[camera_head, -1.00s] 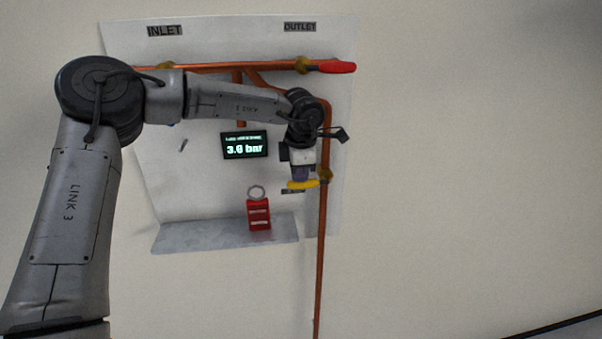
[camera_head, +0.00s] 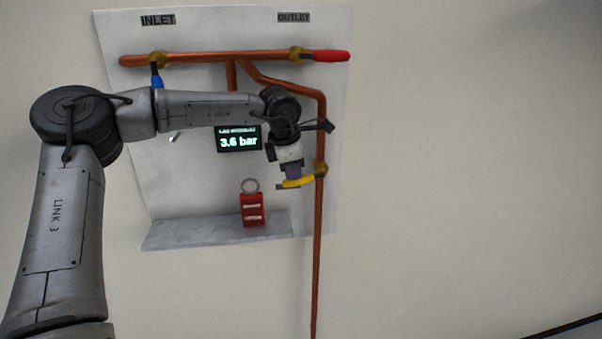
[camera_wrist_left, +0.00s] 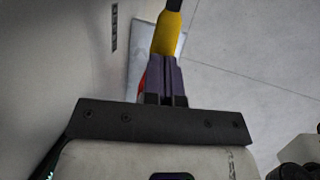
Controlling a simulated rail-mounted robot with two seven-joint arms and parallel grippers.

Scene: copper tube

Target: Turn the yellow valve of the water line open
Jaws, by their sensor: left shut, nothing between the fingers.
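The yellow valve handle (camera_head: 298,182) sits on the vertical copper pipe at the right of the panel. It points left from the pipe, nearly level, its left end slightly lower. My left gripper (camera_head: 292,173) is at the handle from above, its purple fingers shut with nothing between them. In the left wrist view the yellow handle (camera_wrist_left: 165,36) lies just beyond the fingertips (camera_wrist_left: 164,62); I cannot tell whether they touch. The valve body (camera_head: 320,169) shows on the pipe behind. My right gripper is not in view.
A red handle (camera_head: 331,56) lies along the outlet pipe, and a blue handle (camera_head: 157,80) hangs down at the inlet. A display (camera_head: 238,141) reads 3.6 bar. A red tag with a ring (camera_head: 252,209) stands on the grey shelf (camera_head: 190,231). The wall at right is clear.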

